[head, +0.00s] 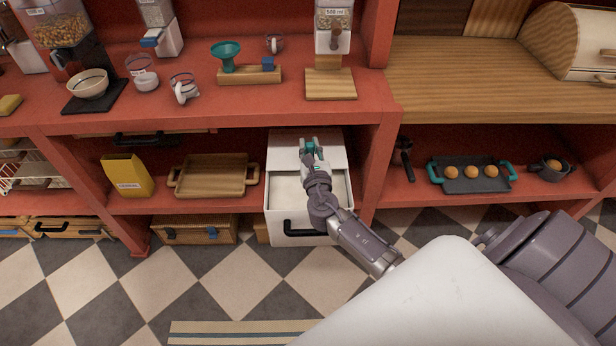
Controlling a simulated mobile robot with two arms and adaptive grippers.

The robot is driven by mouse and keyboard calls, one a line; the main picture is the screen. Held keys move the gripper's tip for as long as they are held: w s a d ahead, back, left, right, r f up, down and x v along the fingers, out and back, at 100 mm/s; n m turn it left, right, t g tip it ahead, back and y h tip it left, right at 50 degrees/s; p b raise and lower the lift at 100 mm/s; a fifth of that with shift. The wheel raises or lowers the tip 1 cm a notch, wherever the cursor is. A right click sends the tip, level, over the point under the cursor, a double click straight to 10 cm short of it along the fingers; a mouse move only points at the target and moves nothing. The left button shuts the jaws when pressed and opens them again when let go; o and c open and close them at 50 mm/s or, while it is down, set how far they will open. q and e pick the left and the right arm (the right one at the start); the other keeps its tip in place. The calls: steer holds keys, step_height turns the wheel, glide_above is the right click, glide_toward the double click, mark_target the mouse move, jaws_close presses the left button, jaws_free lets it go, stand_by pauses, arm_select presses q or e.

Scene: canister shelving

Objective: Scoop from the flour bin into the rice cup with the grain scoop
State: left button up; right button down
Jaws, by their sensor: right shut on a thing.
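The flour bin (342,190) is a white drawer-like bin with a black handle, pulled open below the red counter, with pale contents inside. My right gripper (312,148) is over the back part of the open bin and is shut on a small teal thing, apparently the grain scoop; the gripper mostly hides it. On the counter are small clear cups: a labelled one (146,80), one with a white handle (184,90) and one farther back (275,43). I cannot tell which is the rice cup. My left gripper is not in view.
A wooden board (330,86) stands under a dispenser (333,25) on the counter above the bin. A teal funnel (226,52) and a bowl (88,84) are farther left. A yellow box (127,176) and wooden tray (214,178) sit on the lower shelf.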

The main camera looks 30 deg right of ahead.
steer(key=shift+r, duration=0.15)
steer(key=shift+r+p, duration=1.95)
steer(key=shift+p, duration=0.1)
steer(key=s+a+r+n+y, duration=0.2)
steer(key=s+a+r+y, duration=0.1)
steer(key=s+a, duration=0.6)
steer(key=s+a+r+n+t+y+b, duration=0.1)
steer(key=s+a+r+n+y, duration=0.2)
steer(key=s+a+r, duration=0.3)
steer(key=s+a+y, duration=0.1)
steer(key=s+a, duration=0.2)
steer(key=s, duration=0.3)
steer(key=shift+s+r+t+y, duration=0.15)
steer(key=shift+s+t+y, duration=0.15)
steer(key=shift+s, duration=0.1)
